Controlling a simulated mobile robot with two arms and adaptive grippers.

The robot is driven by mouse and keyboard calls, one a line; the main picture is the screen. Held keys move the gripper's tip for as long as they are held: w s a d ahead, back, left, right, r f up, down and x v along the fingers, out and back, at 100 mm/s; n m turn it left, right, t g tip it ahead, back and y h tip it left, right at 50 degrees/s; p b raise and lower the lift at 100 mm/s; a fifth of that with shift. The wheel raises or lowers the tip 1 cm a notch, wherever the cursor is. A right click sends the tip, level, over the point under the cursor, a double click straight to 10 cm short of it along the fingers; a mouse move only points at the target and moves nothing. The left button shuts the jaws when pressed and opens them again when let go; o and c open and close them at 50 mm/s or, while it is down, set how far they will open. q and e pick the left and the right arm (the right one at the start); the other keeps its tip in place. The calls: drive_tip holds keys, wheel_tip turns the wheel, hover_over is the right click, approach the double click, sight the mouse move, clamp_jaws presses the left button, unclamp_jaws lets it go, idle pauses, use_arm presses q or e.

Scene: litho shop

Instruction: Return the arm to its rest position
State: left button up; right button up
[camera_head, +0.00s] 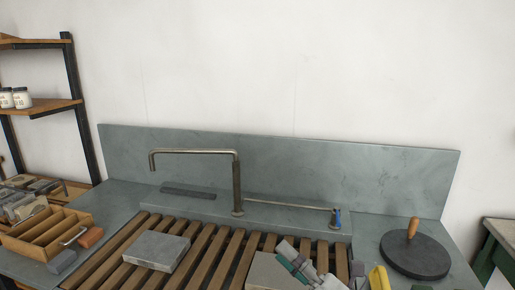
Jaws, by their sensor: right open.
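My right gripper (289,256) shows at the bottom, right of the centre, with grey and green finger parts pointing up and to the left. It is open, and I see nothing between its fingers. It is in front of a pale grey slab (262,273) on the slatted wooden rack (212,257); I cannot tell whether it touches the slab. The rest of my right arm is mostly cut off by the bottom edge. My left gripper is not in view.
A metal tap (237,185) rises behind the rack. Another grey stone slab (157,250) lies on the left slats. A black disc with a wooden knob (415,255) and a yellow object (379,278) are at right. A divided wooden tray (46,232) stands at left.

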drive_tip(key=d+f+m+t+h, duration=0.2)
drive_tip(key=d+f+m+h, duration=0.35)
drive_tip(key=m+h, duration=0.4)
drive_tip(key=d+f+m+t+h, duration=0.2)
drive_tip(key=d+f+m+h, duration=0.35)
drive_tip(key=m, duration=0.65)
drive_tip(key=s+d+f+m+g+h, duration=0.3)
drive_tip(key=s+d+f+m+g, duration=0.25)
drive_tip(key=s+f, duration=0.2)
drive_tip(key=s+a+f+m+g+y, duration=0.1)
drive_tip(key=s+f+g, duration=0.2)
drive_tip(key=s, duration=0.3)
drive_tip(key=s+f+m+g, duration=0.2)
drive_tip(key=s+f+g, duration=0.15)
drive_tip(key=s, duration=0.35)
drive_tip(key=s+a+f+m+g+y, duration=0.1)
drive_tip(key=s+f+g, duration=0.2)
drive_tip(key=s, duration=0.3)
wheel_tip(320, 180, down, 26)
drive_tip(key=g, duration=0.1)
drive_tip(key=s+d+f+g, duration=0.1)
drive_tip(key=s+d+f, duration=0.2)
drive_tip(key=s+f, duration=1.3)
drive_tip(key=shift+s+f+n+h, duration=0.3)
drive_tip(key=shift+s+f, duration=0.05)
drive_tip(key=shift+s, duration=0.3)
